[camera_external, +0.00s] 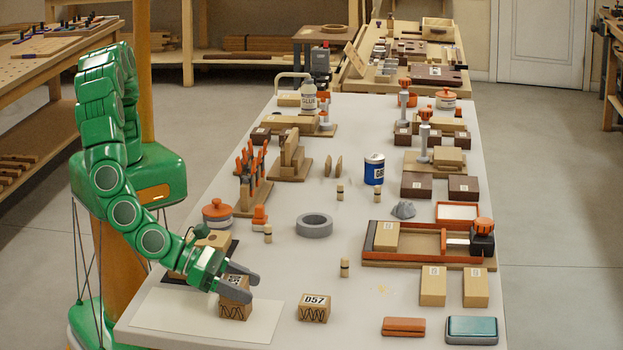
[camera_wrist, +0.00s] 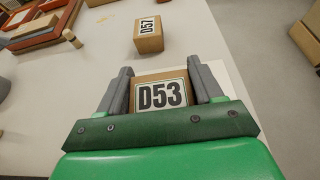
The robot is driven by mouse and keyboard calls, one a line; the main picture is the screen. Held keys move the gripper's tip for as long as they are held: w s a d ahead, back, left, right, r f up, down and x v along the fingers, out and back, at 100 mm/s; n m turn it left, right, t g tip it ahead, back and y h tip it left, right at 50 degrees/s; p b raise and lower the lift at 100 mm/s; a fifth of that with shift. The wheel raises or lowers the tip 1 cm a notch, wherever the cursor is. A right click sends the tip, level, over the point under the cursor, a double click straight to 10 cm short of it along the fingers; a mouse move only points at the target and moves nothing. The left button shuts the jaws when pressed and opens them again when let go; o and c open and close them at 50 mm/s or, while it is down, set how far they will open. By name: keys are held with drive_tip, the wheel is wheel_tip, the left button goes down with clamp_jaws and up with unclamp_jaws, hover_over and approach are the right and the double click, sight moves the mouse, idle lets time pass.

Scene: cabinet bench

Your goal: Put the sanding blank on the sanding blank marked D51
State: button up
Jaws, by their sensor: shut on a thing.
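My gripper (camera_external: 238,283) is at the front left of the bench, over a white sheet (camera_external: 170,318). It is shut on a wooden block labelled D53; the block shows between the fingers in the wrist view (camera_wrist: 160,92) and below them in the external view (camera_external: 235,303). I cannot tell whether this block touches the sheet. A similar block labelled D57 (camera_external: 314,308) stands on the bench to its right, apart from it; it also shows in the wrist view (camera_wrist: 149,38). No label D51 is readable. A wooden block (camera_external: 214,238) behind my wrist is partly hidden.
A grey ring (camera_external: 314,226) and a small wooden peg (camera_external: 345,267) stand beyond the blocks. A clamp tray (camera_external: 400,262) is at the right. An orange-brown bar (camera_external: 403,327) and a teal pad (camera_external: 471,330) lie at the front right. The bench around D57 is mostly clear.

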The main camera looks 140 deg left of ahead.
drive_tip(key=shift+f, duration=0.1)
drive_tip(key=o, duration=1.1)
